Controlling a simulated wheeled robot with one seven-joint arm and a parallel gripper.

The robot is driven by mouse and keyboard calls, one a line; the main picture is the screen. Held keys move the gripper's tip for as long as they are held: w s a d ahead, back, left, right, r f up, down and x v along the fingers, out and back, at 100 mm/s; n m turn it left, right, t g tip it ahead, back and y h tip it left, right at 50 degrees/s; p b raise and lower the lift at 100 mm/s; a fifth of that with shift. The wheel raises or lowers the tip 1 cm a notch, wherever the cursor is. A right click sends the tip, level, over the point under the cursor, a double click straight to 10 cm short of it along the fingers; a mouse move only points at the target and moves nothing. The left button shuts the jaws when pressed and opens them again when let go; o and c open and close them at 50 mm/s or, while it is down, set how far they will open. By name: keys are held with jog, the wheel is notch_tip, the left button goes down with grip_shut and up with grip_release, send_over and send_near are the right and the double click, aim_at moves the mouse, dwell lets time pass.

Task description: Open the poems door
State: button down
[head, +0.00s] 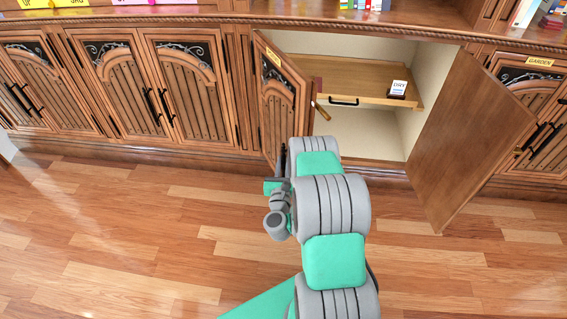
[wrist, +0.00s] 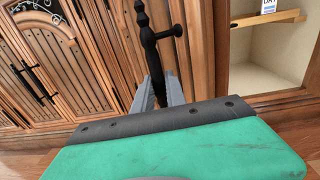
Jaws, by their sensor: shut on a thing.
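A carved wooden door (head: 283,105) with a small yellow label stands partly open on the left side of an open cabinet. The label is too small to read. A black upright handle (wrist: 150,52) on a door fills the middle of the wrist view. My gripper (wrist: 158,92) is shut on this handle, one grey finger on each side of it. In the head view my arm hides the fingertips and the lower part of the door.
The right-hand cabinet door (head: 467,139) hangs wide open. Inside is a shelf or drawer (head: 365,88) with a dark jar labelled DRY (head: 398,88). Closed carved doors stand at left, and a door labelled GARDEN (head: 540,62) at right. The wooden floor (head: 130,240) in front is clear.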

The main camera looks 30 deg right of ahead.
jog(key=shift+w+r, duration=0.1)
jog(key=shift+w, duration=0.05)
jog(key=c, duration=1.4)
grip_release()
jog(key=shift+o, duration=0.2)
jog(key=v, duration=0.8)
jog(key=shift+p, duration=0.45)
jog(key=shift+d, duration=0.15)
jog(key=shift+c, duration=0.4)
